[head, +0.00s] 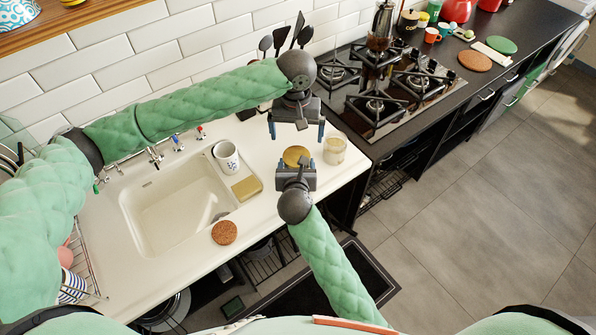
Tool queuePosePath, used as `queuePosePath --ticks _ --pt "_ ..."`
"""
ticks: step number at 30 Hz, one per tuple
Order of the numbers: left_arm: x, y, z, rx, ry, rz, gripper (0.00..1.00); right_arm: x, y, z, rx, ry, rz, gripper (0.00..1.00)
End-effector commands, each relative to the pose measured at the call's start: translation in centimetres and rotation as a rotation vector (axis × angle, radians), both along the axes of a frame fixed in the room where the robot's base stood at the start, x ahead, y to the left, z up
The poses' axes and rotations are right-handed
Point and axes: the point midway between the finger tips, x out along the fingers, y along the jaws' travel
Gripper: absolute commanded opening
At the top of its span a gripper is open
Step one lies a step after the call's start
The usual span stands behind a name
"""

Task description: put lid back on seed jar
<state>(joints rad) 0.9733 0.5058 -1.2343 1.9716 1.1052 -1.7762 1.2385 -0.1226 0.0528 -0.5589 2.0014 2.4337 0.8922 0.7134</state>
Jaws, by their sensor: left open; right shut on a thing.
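The seed jar (334,150) is a small clear jar with pale contents. It stands upright on the white counter near its right end, and its top looks uncovered. My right gripper (296,163) is just left of the jar, shut on the round golden-brown lid (296,154). The gripper body hides the lid's near edge; I cannot tell how high it is held. My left gripper (297,132) is open and empty, pointing down beyond the lid and up-left of the jar in the head view.
The sink (170,210) lies to the left, with a patterned mug (227,157) and a sponge (247,188) at its right side. A cork coaster (224,232) lies near the front edge. The gas hob (385,90) is to the right. Dark utensils stand behind my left gripper.

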Motion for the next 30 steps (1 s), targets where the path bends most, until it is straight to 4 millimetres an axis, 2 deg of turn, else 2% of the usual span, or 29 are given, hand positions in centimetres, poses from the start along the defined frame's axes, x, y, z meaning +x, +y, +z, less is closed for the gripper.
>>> queuePosePath --ticks 1,6,12,18,27,28,30 --pt "0.0 -0.1 1.2 -0.002 -0.003 -0.001 1.00 0.0 0.0 0.0 0.000 0.000 0.000 0.07" --pt "0.0 -0.1 4.4 -0.001 -0.002 -0.002 1.00 0.0 0.0 0.0 0.000 0.000 0.000 0.07" --pt "-0.1 -0.1 7.4 0.001 -0.002 -0.001 1.00 0.0 0.0 0.0 0.000 0.000 0.000 0.07" --pt "-0.1 -0.1 8.7 0.001 -0.001 0.000 1.00 0.0 0.0 0.0 0.000 0.000 0.000 0.07" --pt "-0.1 -0.1 8.8 0.001 -0.001 0.000 1.00 0.0 0.0 0.0 0.000 0.000 0.000 0.07" --pt "-0.1 -0.1 8.8 0.001 -0.001 0.000 1.00 0.0 0.0 0.0 0.000 0.000 0.000 0.75" --pt "-0.1 -0.1 8.8 0.001 -0.001 0.000 1.00 0.0 0.0 0.0 0.000 0.000 0.000 0.89"
